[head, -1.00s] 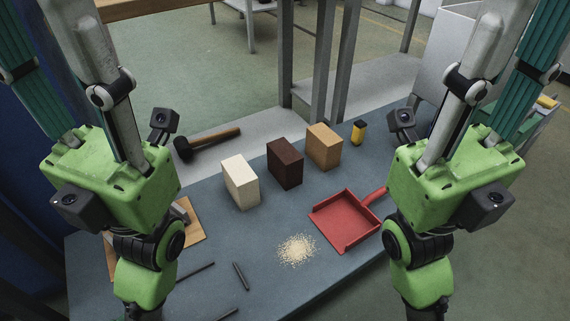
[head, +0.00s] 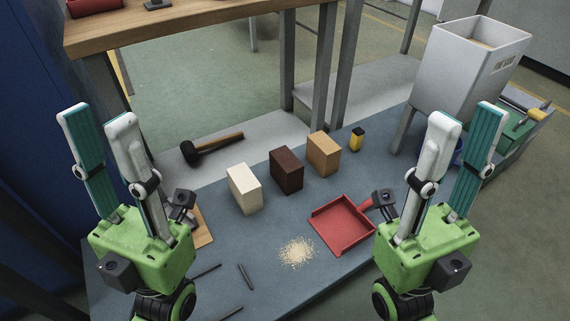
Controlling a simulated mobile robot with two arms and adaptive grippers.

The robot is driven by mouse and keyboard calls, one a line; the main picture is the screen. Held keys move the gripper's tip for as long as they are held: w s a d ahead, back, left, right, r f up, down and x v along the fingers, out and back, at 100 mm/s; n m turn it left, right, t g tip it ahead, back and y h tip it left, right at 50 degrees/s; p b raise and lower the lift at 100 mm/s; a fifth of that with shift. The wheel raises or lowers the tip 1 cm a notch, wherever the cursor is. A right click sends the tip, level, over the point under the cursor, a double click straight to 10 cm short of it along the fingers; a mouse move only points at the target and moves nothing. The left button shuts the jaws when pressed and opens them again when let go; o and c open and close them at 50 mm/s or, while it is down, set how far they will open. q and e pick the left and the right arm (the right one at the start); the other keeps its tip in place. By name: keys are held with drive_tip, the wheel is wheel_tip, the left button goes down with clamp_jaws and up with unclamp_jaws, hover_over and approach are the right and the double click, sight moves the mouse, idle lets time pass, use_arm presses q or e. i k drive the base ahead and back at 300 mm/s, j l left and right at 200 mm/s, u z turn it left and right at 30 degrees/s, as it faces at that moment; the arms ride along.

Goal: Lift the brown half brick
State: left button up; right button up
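The dark brown half brick (head: 286,171) stands upright on the blue-grey bench top, in the middle of a row of three. A cream half brick (head: 244,189) stands to its left and a tan one (head: 323,154) to its right, with small gaps between. My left gripper (head: 97,116) is at the left, its two fingers apart with nothing between them. My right gripper (head: 468,114) is at the right, also open and empty. Both are well apart from the bricks.
A hammer (head: 212,146) lies behind the bricks. A red dustpan (head: 343,224) and a pile of pale grains (head: 296,251) lie in front. A yellow-black object (head: 357,139) stands at the right. Dark rods lie front left. A grey bin (head: 466,70) stands back right.

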sight(286, 169)
drive_tip(key=u, duration=1.2)
drive_tip(key=k+l+u, duration=0.1)
drive_tip(key=l, duration=0.25)
drive_tip(key=k+l, duration=0.15)
drive_tip(key=l, duration=0.2)
drive_tip(key=k+l+u, duration=0.15)
drive_tip(key=l, duration=0.2)
drive_tip(key=k+l, duration=0.1)
drive_tip(key=l, duration=0.2)
drive_tip(key=i, duration=0.35)
drive_tip(key=u, duration=0.05)
